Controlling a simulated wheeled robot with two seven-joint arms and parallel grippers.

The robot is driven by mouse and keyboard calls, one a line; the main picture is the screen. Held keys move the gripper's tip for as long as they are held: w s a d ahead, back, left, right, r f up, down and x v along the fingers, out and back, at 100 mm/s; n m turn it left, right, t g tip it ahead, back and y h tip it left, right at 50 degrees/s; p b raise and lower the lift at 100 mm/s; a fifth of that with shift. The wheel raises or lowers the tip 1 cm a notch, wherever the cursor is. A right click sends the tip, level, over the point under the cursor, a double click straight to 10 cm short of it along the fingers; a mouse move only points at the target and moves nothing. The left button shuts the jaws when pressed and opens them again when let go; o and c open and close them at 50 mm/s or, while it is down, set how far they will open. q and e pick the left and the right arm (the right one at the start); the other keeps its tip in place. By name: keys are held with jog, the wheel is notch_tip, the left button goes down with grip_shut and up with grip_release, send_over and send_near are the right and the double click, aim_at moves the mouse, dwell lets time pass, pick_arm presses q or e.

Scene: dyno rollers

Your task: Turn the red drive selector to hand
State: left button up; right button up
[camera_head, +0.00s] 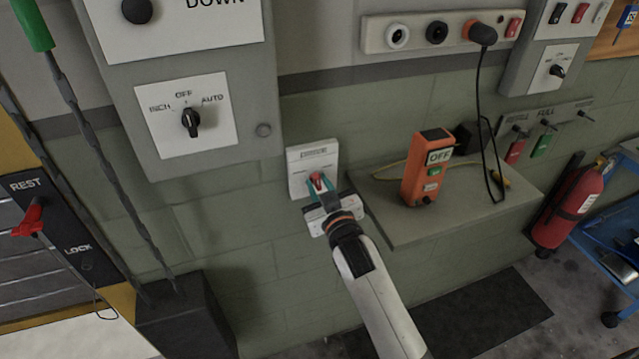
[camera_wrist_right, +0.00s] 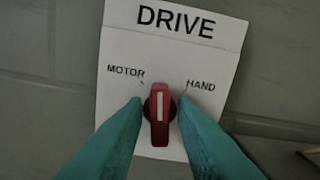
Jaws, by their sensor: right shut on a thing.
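The red drive selector (camera_wrist_right: 159,117) shows in the right wrist view on a white plate (camera_wrist_right: 205,57) lettered DRIVE, with MOTOR at upper left and HAND at upper right. Its white pointer line stands about straight up in that view, between the two labels. My right gripper (camera_wrist_right: 159,112) has its teal fingers on either side of the knob, shut on it. In the head view the red knob (camera_head: 318,181) shows between the fingers of my right gripper (camera_head: 319,187), and the plate (camera_head: 299,165) is on the green wall. My left gripper is not in view.
A grey shelf (camera_head: 400,232) right of the plate carries an orange box (camera_head: 427,170) marked OFF. A grey cabinet (camera_head: 130,100) with an INCH/OFF/AUTO switch (camera_head: 190,121) is at upper left. A fire extinguisher (camera_head: 570,205) stands at right.

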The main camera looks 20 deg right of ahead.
jog(key=m+p, duration=0.3)
jog(key=m, duration=0.3)
jog(key=shift+m, duration=0.3)
jog(key=shift+m+p, duration=0.85)
jog(key=shift+m, duration=1.35)
jog(key=o, duration=0.7)
jog(key=s+b, duration=0.1)
jog(key=s, duration=0.7)
jog(key=s+b, duration=0.1)
jog(key=s, duration=0.3)
jog(key=shift+d+b, duration=0.25)
jog(key=shift+b, duration=0.05)
jog(key=shift+f, duration=0.1)
